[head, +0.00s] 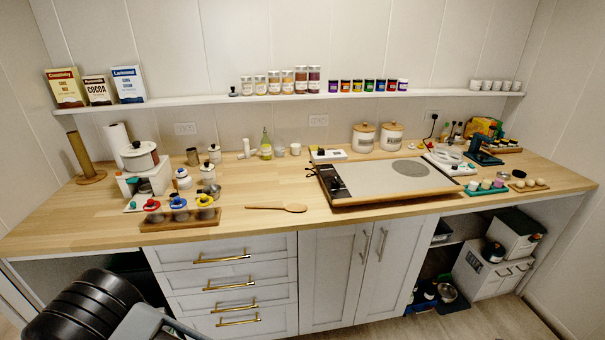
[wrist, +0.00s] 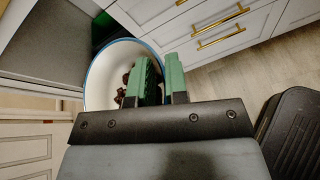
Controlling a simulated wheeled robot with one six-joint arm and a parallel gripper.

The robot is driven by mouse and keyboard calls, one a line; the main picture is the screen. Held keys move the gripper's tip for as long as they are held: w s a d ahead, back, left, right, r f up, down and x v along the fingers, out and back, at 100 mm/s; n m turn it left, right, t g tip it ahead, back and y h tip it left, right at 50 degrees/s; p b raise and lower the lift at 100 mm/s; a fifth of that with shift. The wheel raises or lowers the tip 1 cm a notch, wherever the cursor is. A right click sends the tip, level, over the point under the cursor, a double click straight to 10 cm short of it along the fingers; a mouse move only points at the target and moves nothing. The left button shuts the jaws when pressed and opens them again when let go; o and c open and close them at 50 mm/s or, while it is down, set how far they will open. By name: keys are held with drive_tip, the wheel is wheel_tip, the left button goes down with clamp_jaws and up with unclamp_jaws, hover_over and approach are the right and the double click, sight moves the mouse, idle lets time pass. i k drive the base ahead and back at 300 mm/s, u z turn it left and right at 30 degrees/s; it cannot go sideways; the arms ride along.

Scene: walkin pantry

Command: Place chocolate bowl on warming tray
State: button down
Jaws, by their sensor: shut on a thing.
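The chocolate bowl (wrist: 106,72) is white with a blue rim and shows in the wrist view, with dark brown chocolate pieces inside. My gripper (wrist: 159,76) has green finger pads and is shut on the right side of the bowl's wall. Part of the bowl is hidden behind the fingers and the gripper body. The warming tray (head: 366,179) lies on the counter right of centre in the head view. It has a pale top with a grey round patch, a dark control strip at its left and a wooden front edge. Neither the bowl nor my gripper shows in the head view.
The tray's top looks empty. A wooden spoon (head: 277,208) lies left of it, and a wooden rack (head: 180,221) with coloured-topped jars stands further left. Two canisters (head: 392,137) stand behind the tray. White drawers (wrist: 222,36) are close to the bowl in the wrist view.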

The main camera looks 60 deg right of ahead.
sight(369, 176)
drive_tip(key=u, duration=1.95)
drive_tip(key=k, duration=2.45)
drive_tip(key=z, duration=0.05)
